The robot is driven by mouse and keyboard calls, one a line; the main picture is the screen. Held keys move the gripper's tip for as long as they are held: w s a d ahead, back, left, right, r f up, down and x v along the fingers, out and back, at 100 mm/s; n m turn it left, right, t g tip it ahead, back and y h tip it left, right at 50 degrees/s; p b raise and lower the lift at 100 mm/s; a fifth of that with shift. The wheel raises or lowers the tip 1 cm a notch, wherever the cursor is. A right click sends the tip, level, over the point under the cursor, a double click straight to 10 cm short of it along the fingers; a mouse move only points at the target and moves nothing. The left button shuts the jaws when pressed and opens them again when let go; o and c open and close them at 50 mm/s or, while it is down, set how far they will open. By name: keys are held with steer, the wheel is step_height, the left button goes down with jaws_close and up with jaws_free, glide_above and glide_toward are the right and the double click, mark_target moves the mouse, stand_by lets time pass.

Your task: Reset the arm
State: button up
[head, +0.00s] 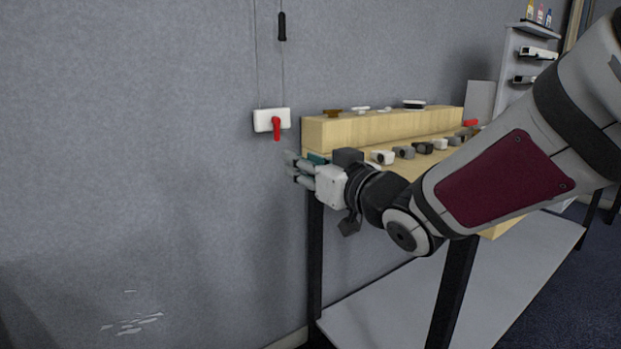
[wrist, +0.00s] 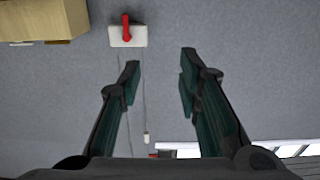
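My arm reaches in from the right in the head view. My gripper (head: 291,166) is near the left end of the wooden bench, below a white wall box (head: 263,121) with a red lever. In the wrist view my gripper (wrist: 158,75) has its two fingers well apart with only grey wall between them, so it is open and empty. The white wall box (wrist: 128,36) shows beyond the left fingertip, apart from it. The red lever (head: 277,129) hangs down in the head view.
The wooden bench (head: 385,127) holds several small grey and white items. A dark handle (head: 282,27) hangs on a cord above the wall box. The wall at left is clear.

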steer(key=s+d+f+m+g+h, duration=0.25)
steer(key=s+d+f+h, duration=0.2)
steer(key=d, duration=0.35)
steer(key=s+d+f+m+g+h, duration=0.2)
steer(key=s+d+f+m+h, duration=0.25)
steer(key=d, duration=0.45)
steer(key=s+d+f+g, duration=0.1)
steer(key=s+f+g, duration=0.15)
steer(key=s, duration=0.75)
steer(key=s+d+f+g+h, duration=0.1)
steer(key=s+g, duration=0.3)
steer(key=s, duration=0.6)
steer(key=s+d+f+g, duration=0.15)
steer(key=s+g, duration=0.25)
steer(key=s, duration=0.7)
step_height(320, 180, up, 34)
steer(key=t+p, duration=0.4)
steer(key=p, duration=2.9)
steer(key=shift+w+a+r, duration=0.2)
steer(key=shift+a, duration=0.05)
